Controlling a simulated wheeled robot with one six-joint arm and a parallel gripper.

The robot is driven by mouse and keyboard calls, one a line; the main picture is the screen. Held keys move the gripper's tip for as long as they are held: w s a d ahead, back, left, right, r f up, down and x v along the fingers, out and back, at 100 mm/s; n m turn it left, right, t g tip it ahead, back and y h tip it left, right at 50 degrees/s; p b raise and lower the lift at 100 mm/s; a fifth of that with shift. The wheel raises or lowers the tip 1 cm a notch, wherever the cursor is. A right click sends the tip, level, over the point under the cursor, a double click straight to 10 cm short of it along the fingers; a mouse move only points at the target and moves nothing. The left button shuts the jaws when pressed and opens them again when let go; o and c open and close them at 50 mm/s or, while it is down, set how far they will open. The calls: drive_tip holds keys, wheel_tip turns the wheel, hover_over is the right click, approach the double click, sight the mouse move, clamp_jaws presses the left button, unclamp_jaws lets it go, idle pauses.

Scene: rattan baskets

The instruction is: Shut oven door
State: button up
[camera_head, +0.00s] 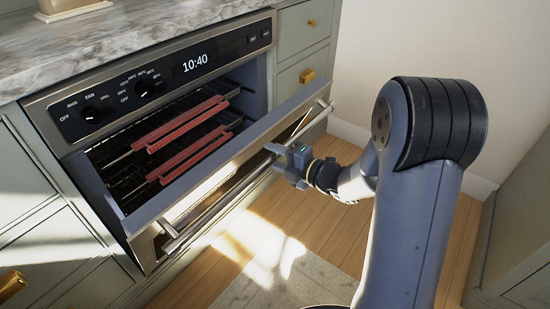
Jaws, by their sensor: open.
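The oven (165,85) is built into the cabinets under the counter, with a black control panel showing 10:40. Its door (262,150) is partly open and tilted outward from the top, and racks with reddish bars (187,135) show inside. A long metal handle (210,222) runs along the door's outer side. My gripper (274,160) is at the outer side of the door, near the handle's middle, with its jaws open. I cannot tell whether it touches the handle or the door.
A marble counter (110,38) lies above the oven. Drawers with brass knobs (307,76) are to the right of the oven, and cabinets are to the left. Wooden floor and a light rug (290,280) lie in front. A cabinet stands at the far right.

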drive_tip(key=shift+w+a, duration=0.1)
drive_tip(key=shift+c, duration=0.4)
clamp_jaws()
